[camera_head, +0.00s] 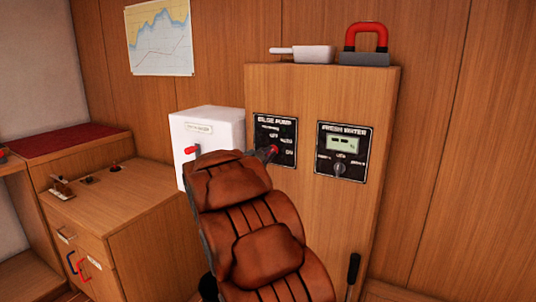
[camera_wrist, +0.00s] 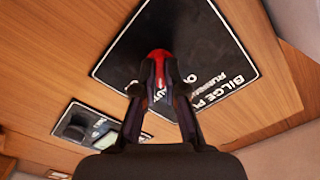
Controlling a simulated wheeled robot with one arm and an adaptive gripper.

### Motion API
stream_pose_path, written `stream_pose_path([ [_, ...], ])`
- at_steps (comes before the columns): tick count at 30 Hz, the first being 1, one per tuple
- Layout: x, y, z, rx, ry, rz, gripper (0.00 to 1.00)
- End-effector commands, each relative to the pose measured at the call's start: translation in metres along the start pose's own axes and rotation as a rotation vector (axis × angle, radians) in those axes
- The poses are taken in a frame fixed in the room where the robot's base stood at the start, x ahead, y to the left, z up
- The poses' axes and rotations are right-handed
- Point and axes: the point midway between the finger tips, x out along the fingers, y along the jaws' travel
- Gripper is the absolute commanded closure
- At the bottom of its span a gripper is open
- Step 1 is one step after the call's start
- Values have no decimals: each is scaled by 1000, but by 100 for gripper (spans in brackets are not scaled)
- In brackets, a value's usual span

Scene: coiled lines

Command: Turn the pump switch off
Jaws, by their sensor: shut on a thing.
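The bilge pump panel (camera_head: 275,131) is a black plate with white lettering on the front of the wooden cabinet. Its red switch knob (camera_head: 272,151) shows just past the top of the brown chair. In the wrist view the panel (camera_wrist: 215,55) fills the upper middle, tilted, and the red knob (camera_wrist: 159,54) sits between my fingertips. My gripper (camera_wrist: 160,68) is shut on the knob. The fingers cover part of the lettering, and I cannot tell which mark the knob points to. In the head view my gripper is mostly hidden behind the chair.
A brown padded chair (camera_head: 262,255) stands in front of the cabinet (camera_head: 345,215). A fresh water panel (camera_head: 341,152) is right of the bilge panel. A white box (camera_head: 207,130) with a red lever is at left. A pan (camera_head: 312,53) and a red-handled object (camera_head: 366,45) are on top.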

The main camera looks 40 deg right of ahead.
Motion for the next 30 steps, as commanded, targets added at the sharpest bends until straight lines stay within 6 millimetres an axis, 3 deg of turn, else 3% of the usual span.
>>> stream_pose_path([
  [8,-2,-5,-4,-101,-1,1,100],
  [30,-2,-3,-3,-632,-4,1,100],
])
